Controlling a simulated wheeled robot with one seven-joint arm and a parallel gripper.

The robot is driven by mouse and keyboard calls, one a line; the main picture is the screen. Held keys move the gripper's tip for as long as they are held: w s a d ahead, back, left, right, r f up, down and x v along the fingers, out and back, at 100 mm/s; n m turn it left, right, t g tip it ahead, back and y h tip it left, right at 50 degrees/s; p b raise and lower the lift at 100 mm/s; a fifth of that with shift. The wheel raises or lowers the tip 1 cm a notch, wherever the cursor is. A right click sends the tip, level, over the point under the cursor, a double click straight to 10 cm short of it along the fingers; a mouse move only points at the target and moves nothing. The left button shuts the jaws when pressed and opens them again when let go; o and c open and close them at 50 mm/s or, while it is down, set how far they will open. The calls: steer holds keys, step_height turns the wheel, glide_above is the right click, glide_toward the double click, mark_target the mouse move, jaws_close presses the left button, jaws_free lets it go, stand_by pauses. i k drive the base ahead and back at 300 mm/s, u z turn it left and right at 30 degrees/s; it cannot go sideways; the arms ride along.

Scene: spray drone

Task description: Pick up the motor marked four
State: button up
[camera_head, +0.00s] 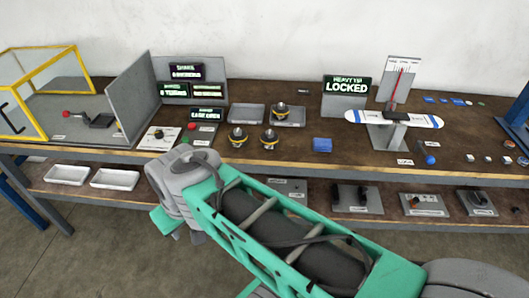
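Several dark motors with yellow parts are on the bench top. One motor (237,137) stands left of another motor (270,138) near the middle. A third motor (281,112) sits in a grey tray behind them. A fourth, smaller-looking one (159,134) stands on a white plate at the left. Their number marks are too small to read, so I cannot tell which is marked four. My green and grey arm crosses the foreground in front of the bench; I cannot make out gripper fingers.
A yellow-framed clear case (45,60) and grey panel (134,98) stand at the left. A sign reading LOCKED (347,85) and a propeller stand (385,136) are right of centre. An empty grey tray (246,114) and blue block (322,145) are near the motors.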

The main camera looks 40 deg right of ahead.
mark_target(267, 143)
steer(key=z, duration=1)
steer(key=i, duration=1)
steer(key=z, duration=0.25)
steer(key=k, duration=1.15)
steer(key=u, duration=0.75)
steer(key=i, duration=0.45)
steer(key=z, duration=0.05)
